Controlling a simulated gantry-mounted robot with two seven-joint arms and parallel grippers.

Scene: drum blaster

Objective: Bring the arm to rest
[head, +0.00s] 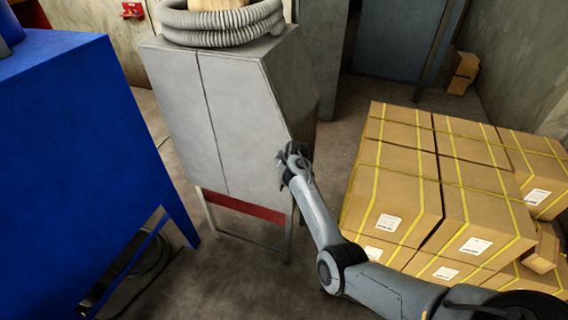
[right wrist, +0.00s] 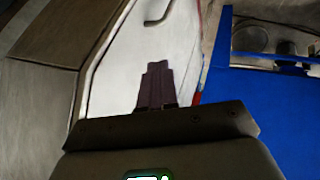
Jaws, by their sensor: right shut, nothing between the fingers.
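My right arm comes in from the lower right in the head view. Its gripper (head: 291,160) is in front of the right side of a grey metal cabinet (head: 225,110). In the right wrist view the fingers of my right gripper (right wrist: 155,85) are together and empty, with a pale panel (right wrist: 125,65) behind them. Whether the gripper touches the cabinet I cannot tell. My left gripper is not in view.
A blue machine (head: 80,150) stands at the left; blue also shows in the right wrist view (right wrist: 265,120). Strapped cardboard boxes (head: 400,190) are stacked at the right. A grey coiled hose (head: 225,25) lies on the cabinet. Bare floor (head: 225,280) shows below the cabinet.

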